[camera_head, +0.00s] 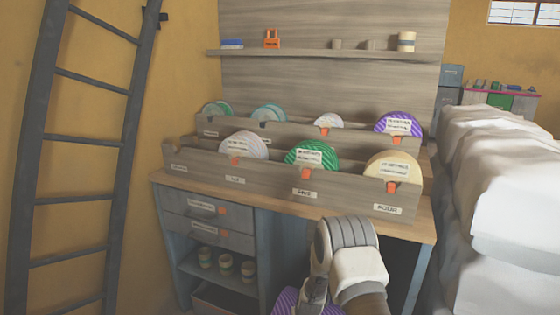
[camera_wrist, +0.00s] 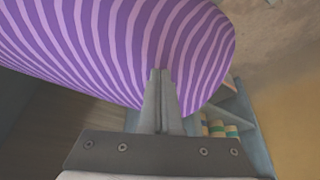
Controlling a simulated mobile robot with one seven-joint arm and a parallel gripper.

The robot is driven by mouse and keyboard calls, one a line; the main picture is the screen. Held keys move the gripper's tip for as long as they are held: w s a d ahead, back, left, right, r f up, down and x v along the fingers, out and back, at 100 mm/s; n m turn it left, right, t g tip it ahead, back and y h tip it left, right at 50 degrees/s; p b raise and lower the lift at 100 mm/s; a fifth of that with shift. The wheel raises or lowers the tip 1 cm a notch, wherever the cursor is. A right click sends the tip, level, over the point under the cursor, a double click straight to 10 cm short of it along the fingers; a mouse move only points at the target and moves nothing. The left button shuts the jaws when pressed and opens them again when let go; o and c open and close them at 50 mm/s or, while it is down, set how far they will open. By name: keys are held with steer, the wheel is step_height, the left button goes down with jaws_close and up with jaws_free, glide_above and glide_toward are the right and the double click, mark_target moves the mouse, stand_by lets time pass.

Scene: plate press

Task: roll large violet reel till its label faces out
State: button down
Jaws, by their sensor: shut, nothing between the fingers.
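A large violet reel with pale stripes (camera_wrist: 110,40) fills the upper part of the wrist view. Its striped surface shows there, and no label is in sight on it. In the head view only a piece of it (camera_head: 290,302) shows at the bottom edge, beside my arm. My gripper (camera_wrist: 160,75) is shut and empty, with its fingertips at the reel's lower edge in the wrist view. I cannot tell whether they touch it. A smaller-looking violet reel (camera_head: 398,122) stands in the back rack at the right, its white label facing out.
A bench carries two stepped racks (camera_head: 270,180) with green, white and cream discs. Drawers (camera_head: 208,207) and a shelf with several small jars (camera_head: 225,264) are below. A dark ladder (camera_head: 80,140) leans at the left. Pale covered stacks (camera_head: 500,170) block the right.

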step_height(320, 180, up, 8)
steer(key=s+p, duration=0.1)
steer(key=p, duration=0.3)
steer(key=shift+a+p, duration=0.2)
steer(key=shift+p, duration=0.2)
steer(key=shift+f, duration=0.1)
